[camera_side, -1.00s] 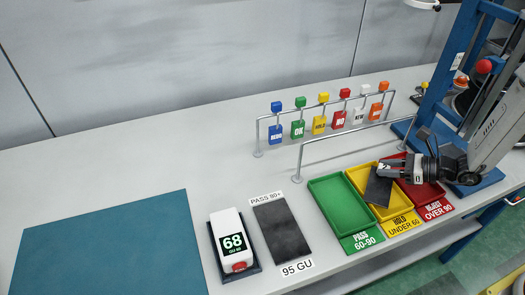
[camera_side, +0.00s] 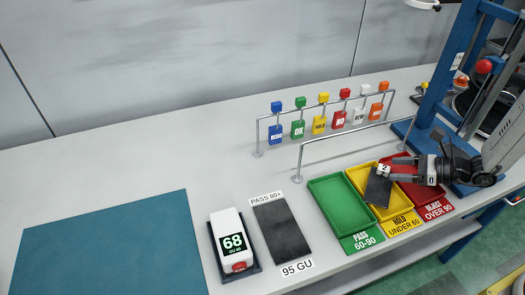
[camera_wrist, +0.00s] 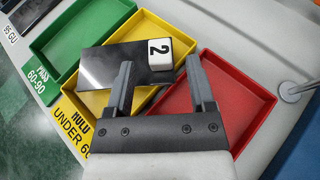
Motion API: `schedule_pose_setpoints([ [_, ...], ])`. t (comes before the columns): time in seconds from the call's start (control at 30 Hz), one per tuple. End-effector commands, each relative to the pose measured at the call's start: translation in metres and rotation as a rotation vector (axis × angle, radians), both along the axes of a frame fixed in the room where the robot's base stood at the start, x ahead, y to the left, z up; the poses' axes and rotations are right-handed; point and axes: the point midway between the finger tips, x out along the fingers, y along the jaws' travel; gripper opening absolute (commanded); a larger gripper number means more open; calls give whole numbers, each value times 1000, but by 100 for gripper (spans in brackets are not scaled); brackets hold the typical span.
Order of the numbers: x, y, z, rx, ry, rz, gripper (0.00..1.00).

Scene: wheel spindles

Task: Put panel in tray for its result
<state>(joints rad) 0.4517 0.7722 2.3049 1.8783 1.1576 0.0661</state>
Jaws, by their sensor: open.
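The dark panel (camera_side: 377,190) has a white block marked 2 (camera_side: 383,170) at one end. It lies in the yellow tray (camera_side: 394,212) labelled HOLD UNDER 60, at an angle, with one side toward the green tray's edge. The panel (camera_wrist: 108,66) also shows glossy in the wrist view. My gripper (camera_side: 393,169) is open beside the block, over the yellow and red trays; its fingers (camera_wrist: 160,64) stand apart with nothing held. The green tray (camera_side: 340,205) reads PASS 60-90 and is empty. The red tray (camera_wrist: 225,98) reads REJECT OVER 90 and is empty.
A white gauge (camera_side: 231,243) reads 68, left of a dark strip (camera_side: 282,230) marked PASS 80+ and 95 GU. Several coloured tags hang on a rail (camera_side: 330,108) behind the trays. A teal mat (camera_side: 105,245) lies clear at left.

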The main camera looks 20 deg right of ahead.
Motion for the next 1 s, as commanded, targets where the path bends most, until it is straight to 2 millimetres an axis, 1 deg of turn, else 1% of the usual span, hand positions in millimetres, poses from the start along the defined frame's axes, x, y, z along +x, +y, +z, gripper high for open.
schedule_pose_setpoints([
  [0.03,-4,-5,2,0,0,-4,70],
  [0.2,-18,-17,8,0,-1,-4,70],
  [0.4,-28,-28,14,1,-1,-2,70],
  [0.6,-33,-32,17,0,-1,-1,70],
  [1.0,-33,-31,16,0,0,0,70],
])
